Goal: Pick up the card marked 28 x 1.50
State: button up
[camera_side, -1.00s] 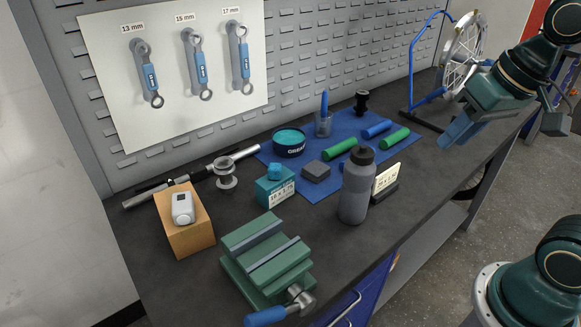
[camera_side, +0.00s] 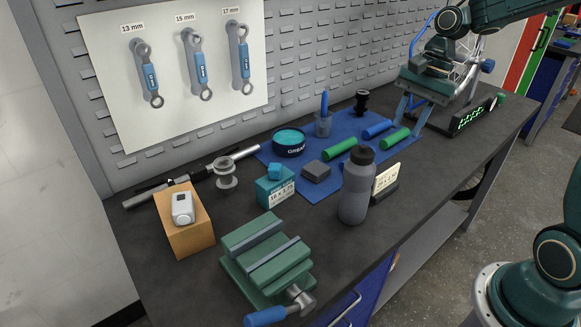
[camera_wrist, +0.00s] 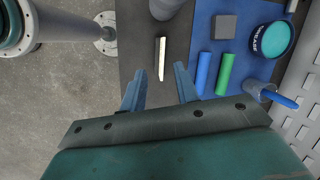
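A cream card (camera_side: 386,180) stands upright in a dark holder (camera_side: 384,194) behind the grey bottle, which hides part of it; its print is too small to read surely. In the wrist view the card (camera_wrist: 162,59) shows from above as a thin pale strip. Another card (camera_side: 281,194), seemingly marked 16 x 1.75, is on a teal block. My gripper (camera_side: 413,108) is open and empty, pointing down above the bench, to the right of and higher than the upright card. In the wrist view the card lies ahead, between the lines of my fingers (camera_wrist: 159,74).
The grey bottle (camera_side: 356,187) stands close beside the card holder. A blue mat (camera_side: 309,180) holds green and blue cylinders, a grease tin (camera_side: 289,142) and a grey block (camera_side: 315,171). A green vise (camera_side: 266,257) is in front.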

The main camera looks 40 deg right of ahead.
jog(key=w+d+f+m+y, duration=0.1)
jog(key=w+d+f+m, duration=0.1)
jog(key=d+f+m, duration=0.1)
jog(key=shift+d+f+g, duration=0.4)
jog(key=shift+d+f, duration=0.2)
send_near(380, 190)
jog(key=shift+w+f, duration=0.25)
jog(key=shift+f, duration=0.8)
jog(key=shift+a+f, duration=0.1)
jog(key=x, duration=0.3)
jog(key=shift+s+a+f, duration=0.1)
jog(key=shift+s+a, duration=0.05)
jog(key=shift+x, duration=0.8)
jog(key=shift+f, duration=0.25)
jog(key=shift+c, duration=0.4)
